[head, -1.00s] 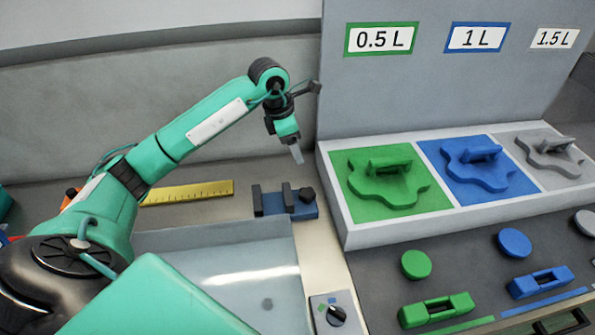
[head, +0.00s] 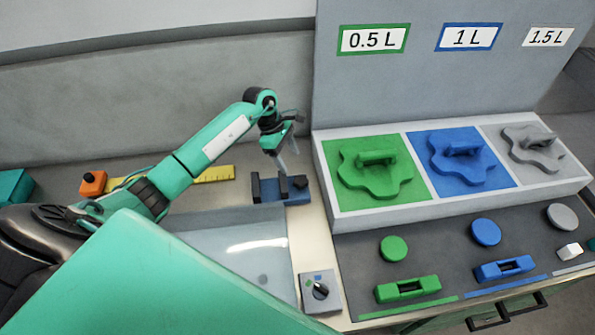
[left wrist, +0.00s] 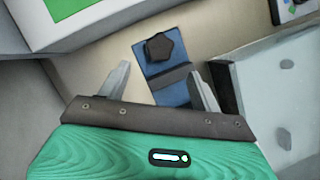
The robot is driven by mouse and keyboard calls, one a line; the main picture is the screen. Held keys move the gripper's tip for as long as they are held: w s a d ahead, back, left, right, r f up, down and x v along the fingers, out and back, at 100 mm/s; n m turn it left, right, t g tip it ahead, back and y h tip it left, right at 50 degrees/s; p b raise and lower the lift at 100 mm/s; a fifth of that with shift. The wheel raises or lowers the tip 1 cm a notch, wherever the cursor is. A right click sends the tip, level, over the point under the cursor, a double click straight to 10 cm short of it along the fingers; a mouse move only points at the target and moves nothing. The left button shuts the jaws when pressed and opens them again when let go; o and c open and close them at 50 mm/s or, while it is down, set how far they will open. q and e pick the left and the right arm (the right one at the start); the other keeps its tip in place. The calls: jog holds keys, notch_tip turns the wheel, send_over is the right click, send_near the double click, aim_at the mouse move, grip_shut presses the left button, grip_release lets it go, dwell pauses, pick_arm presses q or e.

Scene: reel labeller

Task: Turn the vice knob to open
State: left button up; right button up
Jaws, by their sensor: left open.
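The vice (head: 270,191) is a small blue block with dark jaws, on the bench beyond the grey tray. Its dark knob (head: 300,182) is on its right end; in the left wrist view the knob (left wrist: 159,47) looks five-sided and lies beyond my fingertips. My left gripper (head: 287,162) is just above the vice, pointing down. In the left wrist view its two fingers (left wrist: 158,70) are apart with nothing between them, and the vice body (left wrist: 166,84) shows between and beyond them. My right gripper is not in view.
A yellow ruler (head: 214,174) and an orange block (head: 93,183) lie left of the vice. The grey tray (head: 190,216) is in front. The white-framed tray with green, blue and grey panels (head: 330,195) stands close on the right. A dial switch (head: 320,290) is nearer me.

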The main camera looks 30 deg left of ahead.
aim_at(300, 179)
pick_arm(q)
jog(key=p+x, duration=0.2)
jog(key=x, duration=0.5)
jog(key=shift+d+f, duration=0.1)
jog(key=shift+d, duration=0.05)
jog(key=shift+w+d+f+p, duration=0.15)
jog(key=shift+f+p, duration=0.2)
jog(key=shift+f, duration=0.25)
jog(key=c, duration=1)
